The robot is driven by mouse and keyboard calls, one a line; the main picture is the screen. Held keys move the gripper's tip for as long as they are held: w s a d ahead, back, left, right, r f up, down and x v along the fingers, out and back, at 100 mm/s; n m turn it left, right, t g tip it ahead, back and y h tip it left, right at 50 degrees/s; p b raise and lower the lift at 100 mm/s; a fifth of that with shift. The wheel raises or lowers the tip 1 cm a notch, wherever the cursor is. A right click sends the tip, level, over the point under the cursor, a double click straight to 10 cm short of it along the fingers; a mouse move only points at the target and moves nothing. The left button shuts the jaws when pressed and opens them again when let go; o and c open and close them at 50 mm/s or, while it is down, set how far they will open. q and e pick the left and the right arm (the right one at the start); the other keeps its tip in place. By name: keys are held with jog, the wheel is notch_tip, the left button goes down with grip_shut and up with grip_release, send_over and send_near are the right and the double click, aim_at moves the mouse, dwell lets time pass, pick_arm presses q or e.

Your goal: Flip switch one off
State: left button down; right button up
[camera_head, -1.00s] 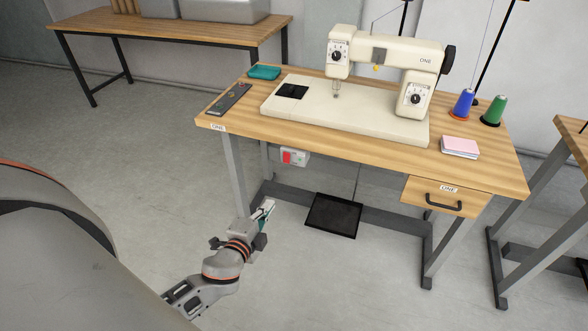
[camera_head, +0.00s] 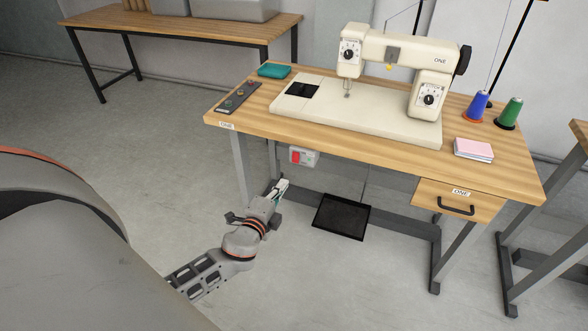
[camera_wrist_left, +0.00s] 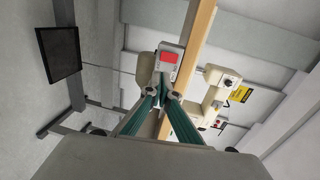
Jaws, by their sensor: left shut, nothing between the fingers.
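Switch one is a small grey box with a red button (camera_head: 297,157) under the front left edge of the table labelled ONE. It also shows in the left wrist view (camera_wrist_left: 169,58), just beyond my fingertips, with its red part in sight. My left gripper (camera_head: 282,185) is shut and empty, below and slightly left of the switch box in the head view, apart from it. In the left wrist view the green-sided fingers (camera_wrist_left: 165,90) meet at their tips in front of the box. My right gripper is not in view.
The sewing machine (camera_head: 400,60) stands on the wooden table (camera_head: 350,147). A black pedal (camera_head: 342,217) lies below, right of my gripper. The table's left front leg (camera_head: 240,170) is close to my gripper. Thread spools (camera_head: 509,113) and a drawer (camera_head: 455,203) are at the right.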

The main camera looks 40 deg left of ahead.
pick_arm(q)
send_near(296, 157)
jog(key=w+f, duration=0.2)
jog(key=w, duration=0.1)
jog(key=w+f, duration=0.1)
jog(key=w, duration=0.1)
jog(key=shift+a+b, duration=0.35)
jog(key=shift+w+a+f, duration=0.1)
jog(key=shift+w+f, duration=0.05)
jog(key=shift+w, duration=0.55)
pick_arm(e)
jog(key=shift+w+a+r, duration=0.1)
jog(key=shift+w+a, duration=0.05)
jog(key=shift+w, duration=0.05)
